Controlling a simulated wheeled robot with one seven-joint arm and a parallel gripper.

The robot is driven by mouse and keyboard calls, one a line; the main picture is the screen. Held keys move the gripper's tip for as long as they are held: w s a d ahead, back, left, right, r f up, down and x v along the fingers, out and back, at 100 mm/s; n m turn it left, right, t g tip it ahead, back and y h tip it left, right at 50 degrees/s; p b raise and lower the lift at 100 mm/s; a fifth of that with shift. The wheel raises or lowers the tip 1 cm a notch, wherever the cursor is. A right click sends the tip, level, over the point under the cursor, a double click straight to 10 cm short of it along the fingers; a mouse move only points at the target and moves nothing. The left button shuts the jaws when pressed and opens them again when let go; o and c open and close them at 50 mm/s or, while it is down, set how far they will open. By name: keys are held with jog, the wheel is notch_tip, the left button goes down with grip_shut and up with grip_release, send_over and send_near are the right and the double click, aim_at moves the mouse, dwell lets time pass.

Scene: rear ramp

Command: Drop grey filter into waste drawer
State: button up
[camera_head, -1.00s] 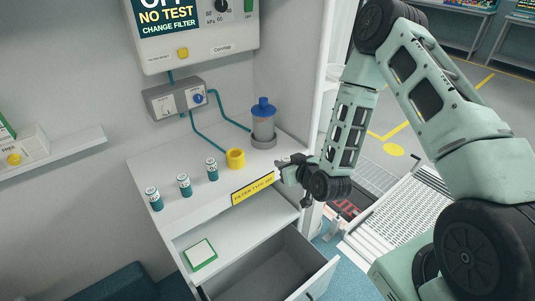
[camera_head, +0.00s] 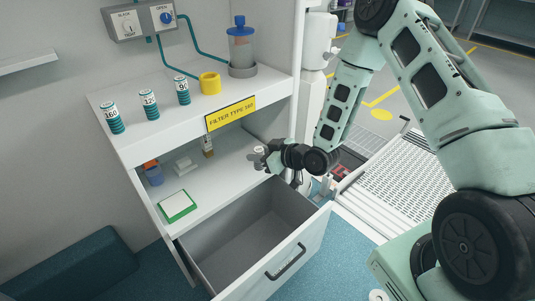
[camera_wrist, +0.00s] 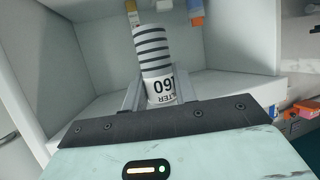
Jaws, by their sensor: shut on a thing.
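The grey filter (camera_wrist: 153,55) is a banded cylinder with a white label, seen in the wrist view between the fingers of my gripper (camera_wrist: 160,98). In the head view my gripper (camera_head: 262,160) is beside the shelf opening, above the back right part of the drawer, with the filter's pale end at its tip. The waste drawer (camera_head: 318,225) is pulled open, and the part of its grey inside that shows is empty. My gripper is shut on the filter, above the drawer's rim.
Teal-banded filters (camera_head: 149,104) stand on the counter (camera_head: 135,135), with a yellow ring (camera_head: 210,83) and a blue-capped canister (camera_head: 241,50). A green-edged pad (camera_head: 177,206) lies on the lower shelf. A side wall (camera_head: 300,80) is close to my arm.

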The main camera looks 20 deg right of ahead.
notch_tip(320, 180, down, 19)
jog(key=a+n+g+y+b, duration=0.2)
jog(key=n+g+y+b, duration=0.1)
jog(key=b, duration=1.3)
jog(key=shift+a+f+n, duration=0.15)
jog(key=shift+a+n, duration=0.15)
jog(key=shift+n, duration=0.1)
jog(key=shift+s, duration=0.1)
jog(key=o, duration=1)
jog(key=p+v, duration=0.1)
jog(key=v, duration=0.4)
jog(key=p+v, duration=0.1)
jog(key=v, duration=0.5)
jog(key=p+v, duration=0.1)
jog(key=v, duration=0.5)
jog(key=shift+s+d+f+p, duration=0.2)
jog(key=shift+d+p, duration=0.1)
jog(key=shift+p, duration=0.1)
